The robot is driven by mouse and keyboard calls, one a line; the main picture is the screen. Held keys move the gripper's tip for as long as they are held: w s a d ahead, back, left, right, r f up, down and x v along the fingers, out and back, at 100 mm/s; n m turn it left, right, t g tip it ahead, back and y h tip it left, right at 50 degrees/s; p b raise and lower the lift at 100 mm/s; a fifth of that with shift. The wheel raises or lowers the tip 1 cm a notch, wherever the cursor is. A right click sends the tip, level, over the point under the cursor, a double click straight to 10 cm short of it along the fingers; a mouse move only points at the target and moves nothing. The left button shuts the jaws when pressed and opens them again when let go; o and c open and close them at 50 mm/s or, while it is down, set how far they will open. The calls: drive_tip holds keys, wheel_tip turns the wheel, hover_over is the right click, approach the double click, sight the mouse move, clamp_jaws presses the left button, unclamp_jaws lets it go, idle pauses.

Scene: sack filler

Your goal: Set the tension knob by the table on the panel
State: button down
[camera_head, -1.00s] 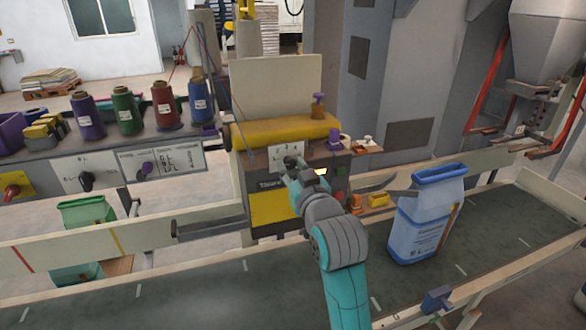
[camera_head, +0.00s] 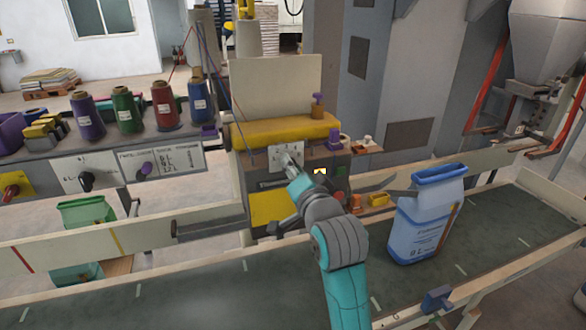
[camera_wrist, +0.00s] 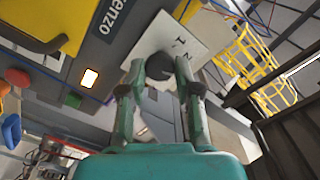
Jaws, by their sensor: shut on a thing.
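The tension knob (camera_wrist: 160,66) is dark and round, on a pale marked plate (camera_wrist: 183,42) on the sewing machine's grey panel. In the wrist view my gripper (camera_wrist: 160,72) has a finger on each side of the knob and is shut on it. In the head view my gripper (camera_head: 287,160) is at the same marked plate (camera_head: 272,152), and it largely hides the knob. The plate's scale is too small to read.
Thread cones (camera_head: 163,105) stand on the bench at left. A blue and white sack (camera_head: 425,215) stands on the conveyor (camera_head: 490,240) at right. A lit yellow display (camera_head: 320,171) and coloured buttons are close to the gripper. The conveyor rail (camera_head: 130,240) runs in front.

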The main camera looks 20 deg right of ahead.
drive_tip(key=shift+m, duration=1.9)
drive_tip(key=c, duration=0.8)
unclamp_jaws()
drive_tip(key=shift+s, duration=0.1)
drive_tip(key=s, duration=0.7)
drive_tip(key=shift+s, duration=0.15)
